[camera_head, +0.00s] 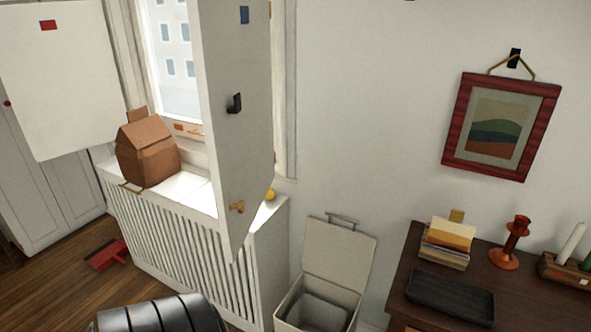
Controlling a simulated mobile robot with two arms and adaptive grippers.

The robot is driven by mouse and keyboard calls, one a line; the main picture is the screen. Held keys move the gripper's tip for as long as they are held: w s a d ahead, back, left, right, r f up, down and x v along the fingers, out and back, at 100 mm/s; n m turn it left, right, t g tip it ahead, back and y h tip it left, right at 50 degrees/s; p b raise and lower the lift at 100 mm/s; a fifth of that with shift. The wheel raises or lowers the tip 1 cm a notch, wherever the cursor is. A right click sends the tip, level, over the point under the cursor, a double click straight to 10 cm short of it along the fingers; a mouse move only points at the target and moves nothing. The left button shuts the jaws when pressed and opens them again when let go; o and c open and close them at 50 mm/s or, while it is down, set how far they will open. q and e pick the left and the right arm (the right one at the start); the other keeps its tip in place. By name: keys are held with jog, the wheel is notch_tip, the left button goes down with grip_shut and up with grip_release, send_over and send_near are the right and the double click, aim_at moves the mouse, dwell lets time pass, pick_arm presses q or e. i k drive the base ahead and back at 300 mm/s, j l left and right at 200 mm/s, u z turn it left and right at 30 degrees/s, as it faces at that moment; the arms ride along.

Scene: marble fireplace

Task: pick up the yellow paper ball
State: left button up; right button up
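A small yellow ball (270,194), likely the yellow paper ball, sits at the right end of the white windowsill (190,187) above a slatted cover. It is just right of an open white shutter panel (235,130), whose edge stands close to it and may hide part of it. Its surface is too small to make out. Neither of my grippers shows in the head view.
A brown paper bag (147,150) stands on the sill's left part. An open-lidded bin (338,255) stands below, right of the sill. A dark wooden desk (520,291) holds books, a tray and a candlestick.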

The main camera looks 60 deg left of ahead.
aim_at(271, 195)
jog(key=j+z, duration=0.1)
jog(key=j, duration=0.35)
jog(key=k+j+z, duration=0.1)
jog(key=j, duration=0.3)
jog(key=k+j+z, duration=0.1)
jog(key=j, duration=0.35)
jog(key=k+j, duration=0.15)
jog(key=j, duration=0.25)
jog(key=k+j+z, duration=0.15)
jog(key=j, duration=0.3)
jog(key=k+j+z, duration=0.1)
jog(key=j, duration=0.3)
